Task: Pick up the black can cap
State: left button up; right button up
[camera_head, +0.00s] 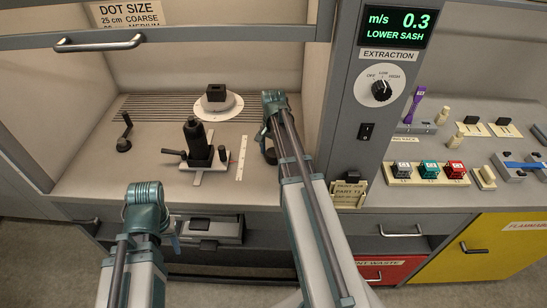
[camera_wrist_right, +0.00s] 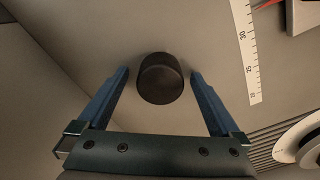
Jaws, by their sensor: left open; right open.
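The black can cap (camera_wrist_right: 160,80) is a short dark cylinder standing on the pale bench surface in the right wrist view. My right gripper (camera_wrist_right: 160,76) is open, with one blue finger on each side of the cap and a visible gap on both sides.
A small black crank (camera_head: 124,132) stands at left. The control pillar (camera_head: 350,150) bounds the right side.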

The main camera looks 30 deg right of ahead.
aim_at(274, 152)
jog(key=c, duration=1.4)
jog(key=shift+r, duration=0.15)
jog(key=shift+r+p, duration=0.5)
jog(key=shift+p, duration=0.15)
notch_tip(274, 152, up, 3)
jog(key=p, duration=0.2)
jog(key=shift+p, duration=0.4)
jog(key=s+a, duration=0.2)
jog(key=s, duration=0.2)
jog(key=s+a, duration=0.3)
jog(key=s, duration=0.2)
jog(key=s+a+p, duration=0.1)
jog(key=s+a, duration=0.2)
jog(key=s, duration=0.1)
jog(key=shift+s+a+r, duration=0.15)
jog(key=shift+s+r, duration=0.2)
jog(key=shift+r, duration=0.05)
